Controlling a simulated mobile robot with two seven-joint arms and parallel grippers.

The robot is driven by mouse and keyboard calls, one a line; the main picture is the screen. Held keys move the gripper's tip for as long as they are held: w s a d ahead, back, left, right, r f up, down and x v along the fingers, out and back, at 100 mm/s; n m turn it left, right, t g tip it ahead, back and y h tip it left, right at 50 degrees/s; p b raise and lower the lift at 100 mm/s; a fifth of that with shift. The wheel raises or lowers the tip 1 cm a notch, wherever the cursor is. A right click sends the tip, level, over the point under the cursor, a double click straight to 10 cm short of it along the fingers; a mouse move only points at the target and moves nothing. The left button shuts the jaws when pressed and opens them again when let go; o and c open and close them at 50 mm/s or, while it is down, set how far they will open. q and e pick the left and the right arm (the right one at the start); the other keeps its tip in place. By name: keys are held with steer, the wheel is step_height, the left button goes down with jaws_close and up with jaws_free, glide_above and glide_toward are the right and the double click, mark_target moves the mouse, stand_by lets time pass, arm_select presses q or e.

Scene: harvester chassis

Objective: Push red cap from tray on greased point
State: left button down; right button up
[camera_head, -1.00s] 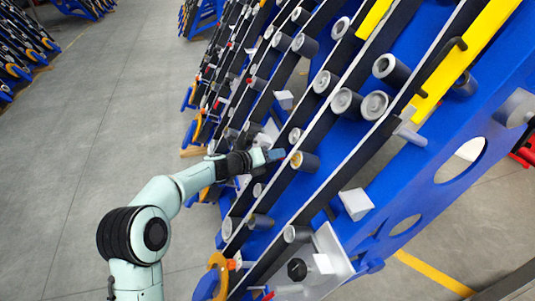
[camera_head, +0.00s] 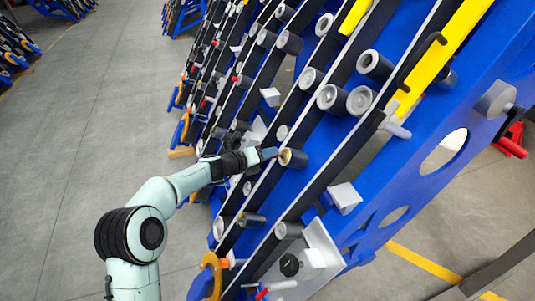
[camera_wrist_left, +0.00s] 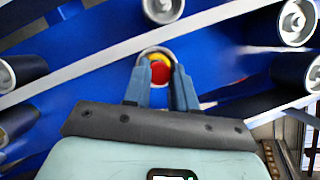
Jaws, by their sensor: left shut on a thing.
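My left gripper (camera_head: 277,153) reaches in from the left to the end of a dark roller (camera_head: 295,159) on the blue chassis. In the left wrist view its two blue fingers (camera_wrist_left: 161,82) are shut on the red cap (camera_wrist_left: 160,72). The cap is in front of the roller's round end, where yellow grease (camera_wrist_left: 156,57) shows just above it. A little yellow also shows on the roller end in the head view. I cannot tell whether the cap touches the greased point. I cannot make out the tray. My right gripper is not in view.
Several other rollers (camera_head: 331,97) and slanted dark rails surround the gripper closely. A yellow bar (camera_head: 440,60) with a black handle is at the upper right. A light block (camera_head: 344,198) sits below right of the roller. The grey floor (camera_head: 60,180) at left is open.

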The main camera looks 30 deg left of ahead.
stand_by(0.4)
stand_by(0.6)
arm_select(q)
steer(key=shift+w+d+f, duration=0.55)
steer(key=shift+w+d, duration=0.05)
steer(key=shift+w, duration=0.1)
steer(key=s+a+r+p, duration=0.2)
steer(key=s, duration=0.1)
steer(key=shift+a+r, duration=0.1)
steer(key=shift+a, duration=0.1)
steer(key=shift+a, duration=0.1)
stand_by(0.4)
